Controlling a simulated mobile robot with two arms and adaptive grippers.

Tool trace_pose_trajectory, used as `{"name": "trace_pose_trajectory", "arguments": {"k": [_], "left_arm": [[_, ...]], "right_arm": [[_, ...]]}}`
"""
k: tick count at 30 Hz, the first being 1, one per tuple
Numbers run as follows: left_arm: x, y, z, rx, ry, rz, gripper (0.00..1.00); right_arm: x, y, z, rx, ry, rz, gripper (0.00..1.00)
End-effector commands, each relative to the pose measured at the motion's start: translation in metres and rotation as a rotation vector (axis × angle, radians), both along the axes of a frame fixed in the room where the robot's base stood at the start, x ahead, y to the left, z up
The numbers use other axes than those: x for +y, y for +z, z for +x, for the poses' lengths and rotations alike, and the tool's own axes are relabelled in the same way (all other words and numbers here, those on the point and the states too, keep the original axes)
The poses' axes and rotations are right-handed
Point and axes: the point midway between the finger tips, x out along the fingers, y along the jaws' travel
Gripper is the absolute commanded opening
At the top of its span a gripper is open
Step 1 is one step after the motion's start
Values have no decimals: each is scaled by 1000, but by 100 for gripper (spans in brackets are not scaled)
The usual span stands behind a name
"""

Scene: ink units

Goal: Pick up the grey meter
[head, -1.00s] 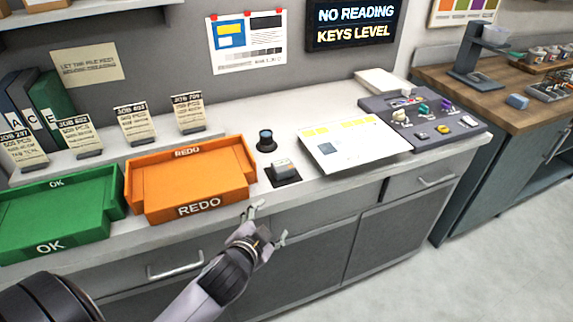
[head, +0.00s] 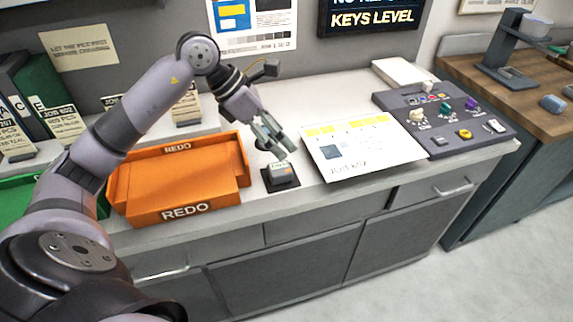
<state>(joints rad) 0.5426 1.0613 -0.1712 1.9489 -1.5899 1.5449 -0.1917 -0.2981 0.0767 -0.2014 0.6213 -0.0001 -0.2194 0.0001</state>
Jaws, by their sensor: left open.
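The grey meter (head: 280,170) is a small boxy device with a pale greenish top. It sits on a black pad (head: 291,184) on the counter, right of the orange REDO tray. My left gripper (head: 279,150) is open, with its fingers pointing down just above and behind the meter in the picture. The fingers look empty, and I cannot tell whether they touch the meter. My right gripper is not in view.
The orange REDO tray (head: 225,196) is left of the meter. A printed sheet (head: 365,160) and a dark control console (head: 440,142) are to the right.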

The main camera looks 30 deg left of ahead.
Motion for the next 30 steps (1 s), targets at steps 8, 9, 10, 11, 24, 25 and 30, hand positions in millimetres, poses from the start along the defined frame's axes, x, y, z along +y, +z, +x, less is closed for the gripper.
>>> {"name": "trace_pose_trajectory", "arguments": {"k": [8,9,10,11,24,25,30], "left_arm": [[64,2,-11,72,65,236,67],[64,-3,-10,76,65,240,67],[63,-8,-8,77,65,240,67],[60,-13,-7,77,64,239,67],[38,-93,19,74,64,235,67],[37,-96,20,73,65,234,67],[35,-106,23,71,64,236,67]], "right_arm": [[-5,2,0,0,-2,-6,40],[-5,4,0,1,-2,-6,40],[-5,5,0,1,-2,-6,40],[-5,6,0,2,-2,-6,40],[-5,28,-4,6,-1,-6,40],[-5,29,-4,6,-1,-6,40],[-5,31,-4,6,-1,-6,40]]}}
